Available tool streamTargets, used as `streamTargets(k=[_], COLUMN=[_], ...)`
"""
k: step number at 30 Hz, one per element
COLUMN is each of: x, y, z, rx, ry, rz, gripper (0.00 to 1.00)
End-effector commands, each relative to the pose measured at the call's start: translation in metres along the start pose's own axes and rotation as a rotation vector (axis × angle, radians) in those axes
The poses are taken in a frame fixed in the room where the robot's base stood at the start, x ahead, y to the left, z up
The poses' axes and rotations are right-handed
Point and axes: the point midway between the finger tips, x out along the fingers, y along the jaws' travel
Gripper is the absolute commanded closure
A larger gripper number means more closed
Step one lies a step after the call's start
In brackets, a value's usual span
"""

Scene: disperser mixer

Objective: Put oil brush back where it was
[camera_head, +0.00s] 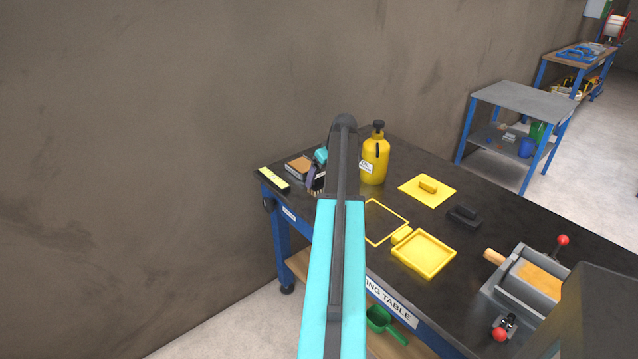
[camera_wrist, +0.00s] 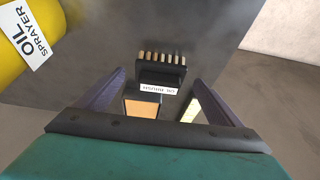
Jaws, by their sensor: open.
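The oil brush shows in the wrist view as a black block (camera_wrist: 160,74) with pale bristles and a white label that reads upside down. It lies just beyond and between the fingertips of my gripper (camera_wrist: 160,88). The two dark fingers are spread, one on each side, with a gap to the brush. In the head view my gripper (camera_head: 318,176) is over the far left end of the black table (camera_head: 355,190). My arm hides part of that area, and the brush is hard to make out there.
A yellow oil sprayer bottle (camera_head: 375,160) stands close right of my arm. An orange-topped block (camera_head: 299,165) and a yellow-topped strip (camera_head: 273,180) lie left of it. A yellow tray (camera_head: 423,253), a black block (camera_head: 463,216) and a red-knobbed device (camera_head: 530,280) lie further right.

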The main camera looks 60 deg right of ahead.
Motion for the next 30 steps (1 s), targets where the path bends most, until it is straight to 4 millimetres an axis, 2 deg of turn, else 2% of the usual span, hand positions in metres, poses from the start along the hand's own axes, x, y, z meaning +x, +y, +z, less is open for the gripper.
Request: streamTargets(k=[9, 16, 21, 30], x=[-0.044, -0.069, -0.077, -0.078], y=[-0.001, 0.000, 0.000, -0.001], z=[0.000, 0.000, 0.000, 0.000], rx=[-0.001, 0.000, 0.000, 0.000], ry=[0.001, 0.000, 0.000, 0.000], rz=[0.001, 0.000, 0.000, -0.001], gripper=[0.11, 0.11, 0.11, 0.11])
